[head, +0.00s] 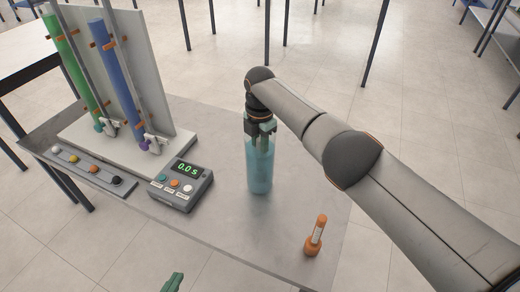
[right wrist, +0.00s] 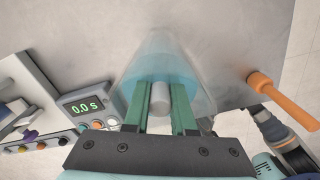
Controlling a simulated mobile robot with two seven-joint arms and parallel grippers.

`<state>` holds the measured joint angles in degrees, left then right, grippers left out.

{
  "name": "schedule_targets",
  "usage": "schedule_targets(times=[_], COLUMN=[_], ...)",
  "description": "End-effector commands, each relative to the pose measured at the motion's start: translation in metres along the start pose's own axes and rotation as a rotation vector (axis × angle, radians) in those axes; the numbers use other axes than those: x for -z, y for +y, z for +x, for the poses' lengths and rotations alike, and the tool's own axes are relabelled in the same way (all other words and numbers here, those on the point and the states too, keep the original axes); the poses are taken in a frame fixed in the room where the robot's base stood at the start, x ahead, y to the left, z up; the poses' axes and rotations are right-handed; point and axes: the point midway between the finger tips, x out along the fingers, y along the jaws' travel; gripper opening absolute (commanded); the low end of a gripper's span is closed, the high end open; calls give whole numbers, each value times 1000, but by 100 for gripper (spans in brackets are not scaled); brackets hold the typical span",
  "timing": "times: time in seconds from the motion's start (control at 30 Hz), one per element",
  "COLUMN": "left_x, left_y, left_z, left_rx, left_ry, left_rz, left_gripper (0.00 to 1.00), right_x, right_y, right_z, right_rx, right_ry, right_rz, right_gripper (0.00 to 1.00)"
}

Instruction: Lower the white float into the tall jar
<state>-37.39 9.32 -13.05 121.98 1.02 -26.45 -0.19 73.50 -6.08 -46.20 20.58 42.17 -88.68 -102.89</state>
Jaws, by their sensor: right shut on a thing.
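The tall clear jar (head: 260,172) stands upright on the grey table, with blue liquid in it. My right gripper (head: 260,128) is at the jar's mouth, fingers pointing down. In the right wrist view its two green fingers (right wrist: 158,108) are shut on the white float (right wrist: 160,97), a small pale cylinder. The jar (right wrist: 203,75) shows around and beyond them. The float is over the blue liquid; I cannot tell whether it touches it. In the head view the float is hidden. My left gripper (head: 172,284) shows only as a green tip at the bottom edge.
A timer box (head: 181,185) reading 0.0 s stands left of the jar. A strip with several knobs (head: 88,170) and a manometer board (head: 150,75) with green and blue tubes are further left. An orange-handled item (head: 315,240) stands near the right table edge.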

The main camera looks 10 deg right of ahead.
Motion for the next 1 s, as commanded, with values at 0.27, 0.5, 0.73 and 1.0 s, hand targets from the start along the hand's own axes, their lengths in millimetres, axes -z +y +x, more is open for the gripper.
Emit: schedule_targets(times=[0.27, 0.5, 0.73, 1.0], left_x=[-4, -7, -10, -13], left_y=[0, 0, 0, 0], left_z=[3, 4, 6, 8], left_rx=[0, 0, 0, 0], left_ry=[0, 0, 0, 0], left_rz=[0, 0, 0, 0], left_gripper=[0, 0, 0, 0], right_x=[0, 0, 0, 0], right_y=[0, 0, 0, 0], right_z=[5, 9, 12, 16], right_rx=[0, 0, 0, 0], right_ry=[0, 0, 0, 0], right_rz=[0, 0, 0, 0], right_gripper=[0, 0, 0, 0])
